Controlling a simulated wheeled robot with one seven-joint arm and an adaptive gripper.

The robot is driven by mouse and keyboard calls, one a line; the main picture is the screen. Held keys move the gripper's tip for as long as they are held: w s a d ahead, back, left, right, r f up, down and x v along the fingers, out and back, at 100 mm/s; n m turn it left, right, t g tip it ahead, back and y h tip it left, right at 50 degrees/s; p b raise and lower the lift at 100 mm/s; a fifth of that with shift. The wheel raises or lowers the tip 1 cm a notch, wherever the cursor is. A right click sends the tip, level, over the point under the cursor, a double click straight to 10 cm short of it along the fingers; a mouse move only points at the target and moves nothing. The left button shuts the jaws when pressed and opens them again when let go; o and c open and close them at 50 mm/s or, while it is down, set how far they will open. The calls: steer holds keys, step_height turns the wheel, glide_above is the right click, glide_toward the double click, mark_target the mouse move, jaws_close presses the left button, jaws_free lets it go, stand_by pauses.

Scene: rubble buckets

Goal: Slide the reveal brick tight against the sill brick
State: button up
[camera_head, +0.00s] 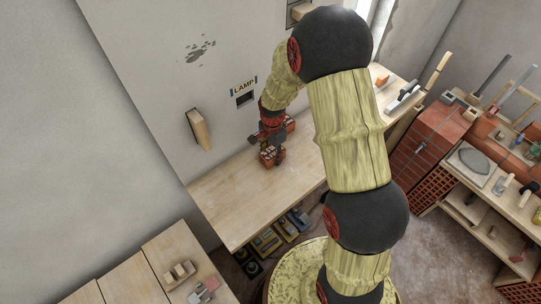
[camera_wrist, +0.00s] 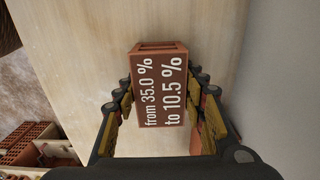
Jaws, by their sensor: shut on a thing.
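My gripper (camera_head: 271,153) is low over the wooden bench top. In the wrist view my gripper (camera_wrist: 164,98) is shut on a red-brown brick (camera_wrist: 159,85), with a finger on each side. White print on the brick reads "from 35.0 % to 10.5 %". The same brick (camera_head: 267,158) shows small in the head view, partly behind the fingers. Another red brick (camera_head: 290,123) shows just beyond my gripper, partly hidden by it. The frames do not name which is the reveal brick or the sill brick. Whether the two bricks touch cannot be seen.
The bench top (camera_head: 230,200) is bare to the left of the bricks. The wall behind carries a "LAMP" sign (camera_head: 243,87) and a wooden block (camera_head: 200,130). Tools lie on the bench's far right end. A brick stack (camera_head: 425,138) stands at right.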

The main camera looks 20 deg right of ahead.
mark_target(273, 151)
steer(key=shift+d+f, duration=0.1)
steer(key=shift+d, duration=0.1)
steer(key=o, duration=1.5)
steer(key=shift+c, duration=0.2)
steer(key=shift+o, duration=0.4)
step_height(273, 151, up, 12)
steer(key=shift+r, duration=0.1)
steer(key=shift+w, duration=0.1)
